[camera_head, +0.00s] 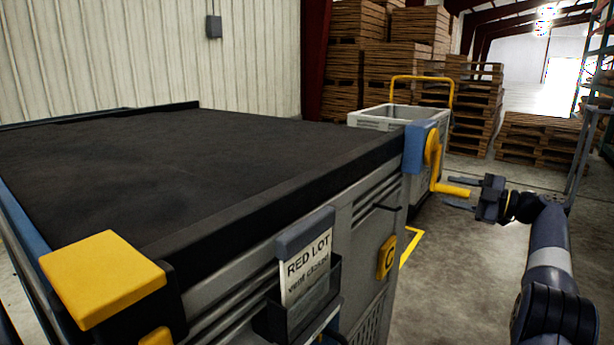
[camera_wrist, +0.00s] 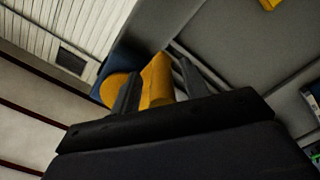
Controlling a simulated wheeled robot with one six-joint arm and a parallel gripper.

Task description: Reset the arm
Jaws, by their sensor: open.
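My gripper (camera_head: 458,199) is at the right of the head view, beside the yellow crank (camera_head: 436,165) on the grader's corner. In the wrist view, my gripper's two fingers (camera_wrist: 158,82) are apart. The yellow crank handle (camera_wrist: 158,76) shows between them, and they do not look closed on it. Whether either finger touches the handle cannot be told. My arm (camera_head: 550,250) reaches up from the lower right of the head view.
The grader's dark belt (camera_head: 180,165) fills the left. A "RED LOT" card (camera_head: 305,268) sits in a holder on its side. A grey bin cart (camera_head: 385,118) and stacked wooden crates (camera_head: 410,50) stand behind. Bare floor (camera_head: 450,270) lies below my gripper.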

